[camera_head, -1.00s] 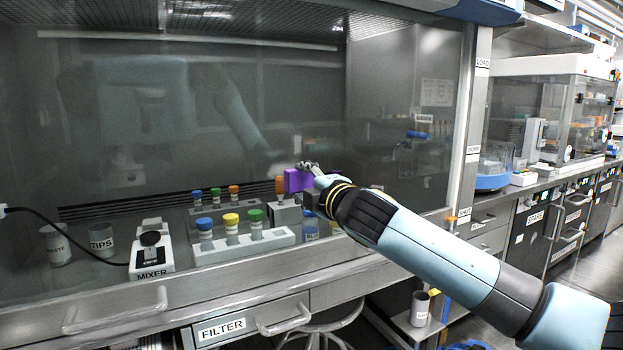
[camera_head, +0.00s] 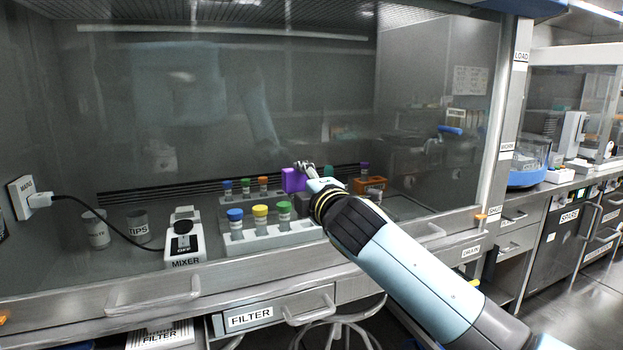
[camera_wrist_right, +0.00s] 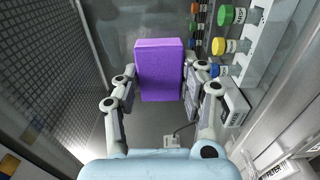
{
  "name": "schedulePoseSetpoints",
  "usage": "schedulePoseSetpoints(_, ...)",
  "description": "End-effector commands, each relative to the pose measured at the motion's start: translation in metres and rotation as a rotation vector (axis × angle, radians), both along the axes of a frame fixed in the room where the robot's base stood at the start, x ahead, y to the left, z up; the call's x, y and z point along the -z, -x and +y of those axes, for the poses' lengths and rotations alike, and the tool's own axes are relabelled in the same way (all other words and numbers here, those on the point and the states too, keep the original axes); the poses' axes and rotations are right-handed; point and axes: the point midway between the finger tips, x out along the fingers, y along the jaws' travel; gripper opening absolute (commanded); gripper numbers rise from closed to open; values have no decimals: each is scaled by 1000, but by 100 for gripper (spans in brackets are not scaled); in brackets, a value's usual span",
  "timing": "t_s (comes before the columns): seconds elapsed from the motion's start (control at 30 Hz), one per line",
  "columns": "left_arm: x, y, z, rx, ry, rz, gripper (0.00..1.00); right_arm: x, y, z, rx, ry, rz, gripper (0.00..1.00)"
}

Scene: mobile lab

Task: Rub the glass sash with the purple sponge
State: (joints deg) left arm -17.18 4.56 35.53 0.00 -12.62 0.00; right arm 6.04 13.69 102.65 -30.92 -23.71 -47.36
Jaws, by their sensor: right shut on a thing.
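The purple sponge (camera_head: 293,180) is a small block held at the tip of my right gripper (camera_head: 306,168), in front of the glass sash (camera_head: 190,110). In the right wrist view the sponge (camera_wrist_right: 160,70) sits between the two fingers of my right gripper (camera_wrist_right: 160,90), which are shut on it. The sash is a large, clear pane with reflections. I cannot tell whether the sponge touches the glass. My left gripper is not in view.
Behind the glass stand a white rack (camera_head: 270,239) of colour-capped vials, a mixer (camera_head: 183,240) with a black cable and two cups. A metal ledge with a handle (camera_head: 150,296) and the FILTER drawer (camera_head: 250,317) lie below. Shelves and benches stand at the right.

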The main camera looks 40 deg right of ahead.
Motion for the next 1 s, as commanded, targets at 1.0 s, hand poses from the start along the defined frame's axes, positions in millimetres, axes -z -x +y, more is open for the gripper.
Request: schedulePoseSetpoints(1.0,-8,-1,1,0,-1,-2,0,-7,12,-50,0,5,1,16)
